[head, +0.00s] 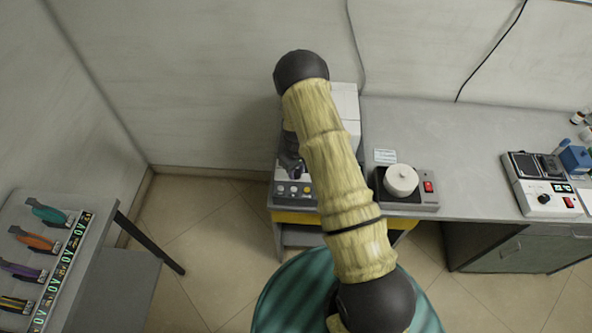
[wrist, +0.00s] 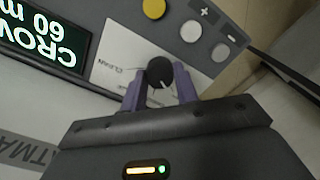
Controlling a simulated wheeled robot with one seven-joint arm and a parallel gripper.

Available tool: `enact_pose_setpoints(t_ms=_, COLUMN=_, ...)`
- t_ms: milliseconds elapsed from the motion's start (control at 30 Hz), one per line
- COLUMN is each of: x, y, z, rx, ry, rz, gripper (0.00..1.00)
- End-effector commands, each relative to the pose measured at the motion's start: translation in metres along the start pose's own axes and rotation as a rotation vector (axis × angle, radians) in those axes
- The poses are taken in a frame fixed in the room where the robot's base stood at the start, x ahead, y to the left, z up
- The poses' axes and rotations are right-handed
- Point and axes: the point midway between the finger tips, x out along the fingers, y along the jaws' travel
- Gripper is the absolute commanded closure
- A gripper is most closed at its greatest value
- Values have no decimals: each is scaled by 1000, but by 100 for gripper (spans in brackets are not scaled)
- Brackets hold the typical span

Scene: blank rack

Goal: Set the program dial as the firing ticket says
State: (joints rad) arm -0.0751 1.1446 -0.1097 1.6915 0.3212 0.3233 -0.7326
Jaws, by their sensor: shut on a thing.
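In the wrist view, the program dial (wrist: 158,71) is a round black knob with a pale pointer line, set on a white label plate with small print (wrist: 108,67). The purple fingers of my gripper (wrist: 160,88) are shut on the dial, one on each side. The pointer line faces down and slightly right in that picture. A lit display (wrist: 40,40) beside it shows upside-down text, partly cut off, reading "CROW" and "60 m". In the head view, my arm hides most of the furnace (head: 345,102) and the dial; my gripper (head: 291,167) shows at its front. A small paper card (head: 385,156), perhaps the ticket, is unreadable.
Yellow and grey buttons (wrist: 154,8) sit near the dial. A device with a white round top (head: 401,181) and red switch stands right of the furnace. Another device (head: 540,185) is farther right. A rack of coloured tools (head: 45,250) stands at left, with open floor between.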

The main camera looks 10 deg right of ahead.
Motion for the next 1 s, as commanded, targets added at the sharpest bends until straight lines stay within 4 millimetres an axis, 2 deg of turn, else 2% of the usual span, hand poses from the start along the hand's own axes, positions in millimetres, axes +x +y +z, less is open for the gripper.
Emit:
enact_pose_setpoints(t_ms=367, x=2, y=1, z=0, rx=162, ry=2, rz=2, gripper=93)
enact_pose_setpoints(t_ms=1000, x=2, y=1, z=0, rx=741, ry=1, rz=2, gripper=93)
